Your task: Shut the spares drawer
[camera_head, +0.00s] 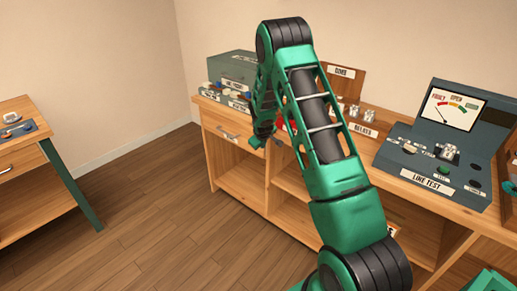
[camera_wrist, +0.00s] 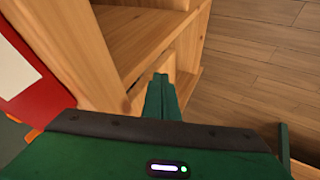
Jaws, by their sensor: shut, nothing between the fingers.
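A wooden drawer front (camera_head: 230,131) with a metal handle is at the left end of the long workbench in the head view. I cannot read a spares label on it, and it looks about flush with the bench. My gripper (camera_head: 262,141) is in front of the bench by this drawer's right end, partly hidden by my arm. In the wrist view my gripper (camera_wrist: 160,79) has its green fingers together and empty, pointing along the bench's open wooden shelves. I cannot tell whether it touches anything. A small pale label (camera_head: 393,230) shows beside my arm, mostly hidden.
The workbench (camera_head: 385,178) carries a line test box (camera_head: 435,150), a relays rack (camera_head: 362,128) and a grey cabinet (camera_head: 233,72). A side table (camera_head: 22,158) with a drawer stands at left. Open floor (camera_head: 150,215) lies between them. A red panel (camera_wrist: 35,65) is left in the wrist view.

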